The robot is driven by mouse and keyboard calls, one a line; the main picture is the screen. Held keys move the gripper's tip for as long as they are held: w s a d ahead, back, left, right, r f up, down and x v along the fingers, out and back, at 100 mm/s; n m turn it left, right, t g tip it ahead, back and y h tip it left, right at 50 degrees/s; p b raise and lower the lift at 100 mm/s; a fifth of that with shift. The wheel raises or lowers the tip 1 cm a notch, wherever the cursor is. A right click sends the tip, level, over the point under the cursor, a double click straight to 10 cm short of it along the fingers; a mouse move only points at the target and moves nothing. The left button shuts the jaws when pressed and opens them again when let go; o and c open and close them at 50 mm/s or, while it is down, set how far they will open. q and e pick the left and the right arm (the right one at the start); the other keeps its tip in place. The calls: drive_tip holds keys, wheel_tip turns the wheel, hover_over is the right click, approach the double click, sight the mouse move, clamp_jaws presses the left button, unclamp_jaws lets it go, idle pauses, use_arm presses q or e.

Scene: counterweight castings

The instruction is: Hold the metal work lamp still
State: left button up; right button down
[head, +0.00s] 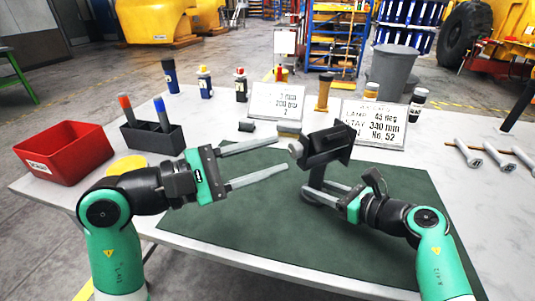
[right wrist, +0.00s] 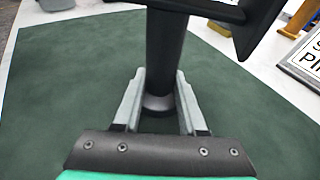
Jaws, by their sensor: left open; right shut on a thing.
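The post stands roughly upright there. My left gripper (head: 284,150) is open, its two fingers pointing right toward the lamp head. Nothing shows between the left fingers.
A red bin (head: 65,158) and a dark holder with markers (head: 152,138) stand on the left. The front mat is clear.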

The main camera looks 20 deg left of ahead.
drive_tip(key=c, duration=0.9)
unclamp_jaws()
drive_tip(key=shift+d+f, duration=0.1)
drive_tip(key=shift+f, duration=0.15)
drive_tip(key=o, duration=0.5)
drive_tip(key=shift+w+r, duration=0.1)
drive_tip(key=shift+r, duration=0.1)
